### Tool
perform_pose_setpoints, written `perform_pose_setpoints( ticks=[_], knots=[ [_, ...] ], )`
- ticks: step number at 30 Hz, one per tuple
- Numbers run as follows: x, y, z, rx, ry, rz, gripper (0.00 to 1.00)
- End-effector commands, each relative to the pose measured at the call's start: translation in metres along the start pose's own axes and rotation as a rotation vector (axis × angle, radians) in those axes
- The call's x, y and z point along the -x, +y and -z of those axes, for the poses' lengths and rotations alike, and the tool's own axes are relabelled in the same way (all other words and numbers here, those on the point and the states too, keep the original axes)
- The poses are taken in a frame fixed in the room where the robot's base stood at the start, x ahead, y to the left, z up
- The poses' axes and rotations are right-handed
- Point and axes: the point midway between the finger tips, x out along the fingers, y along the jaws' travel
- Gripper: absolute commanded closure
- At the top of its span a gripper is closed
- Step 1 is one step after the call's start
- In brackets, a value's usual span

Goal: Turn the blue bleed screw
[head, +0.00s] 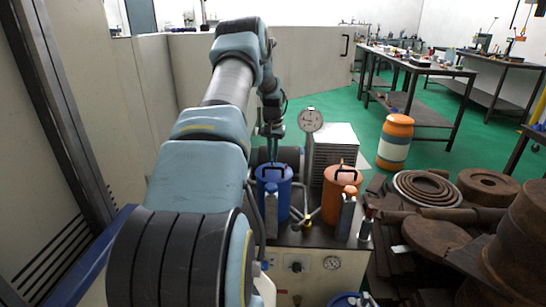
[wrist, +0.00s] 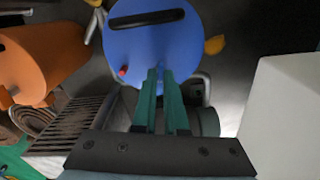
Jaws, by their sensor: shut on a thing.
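A blue canister (head: 273,196) with a black handle stands on the bench unit in front of my arm. In the wrist view its round blue top (wrist: 150,45) shows a dark slot-like handle and a small red part near the rim. My gripper (wrist: 160,72) has its two green fingers close together at the edge of this top. In the head view my gripper (head: 271,150) points down at the back of the canister. The fingers are shut on a small part there, which fits the blue bleed screw; the fingers hide it.
An orange canister (head: 342,187) stands to the right, with a ribbed metal block (head: 335,145) and round gauge (head: 310,120) behind. Rusty metal parts (head: 430,230) are piled farther right. A white block (wrist: 285,115) is close on the right in the wrist view.

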Motion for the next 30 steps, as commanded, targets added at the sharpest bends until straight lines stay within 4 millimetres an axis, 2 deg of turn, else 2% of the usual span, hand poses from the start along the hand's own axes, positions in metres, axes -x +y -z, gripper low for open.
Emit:
perform_pose_setpoints(
  ticks=[1, 9, 16, 20, 30],
  knots=[
    [0.001, 0.0, 0.0, 0.0, 0.001, 0.0, 0.89],
    [0.0, 0.0, 0.0, 0.001, 0.001, 0.0, 0.6],
    [0.001, 0.0, 0.0, 0.001, 0.0, 0.0, 0.6],
    [0.009, 0.0, 0.001, 0.001, 0.002, 0.001, 0.6],
    [0.071, 0.0, 0.001, 0.001, 0.005, 0.001, 0.6]
  ],
)
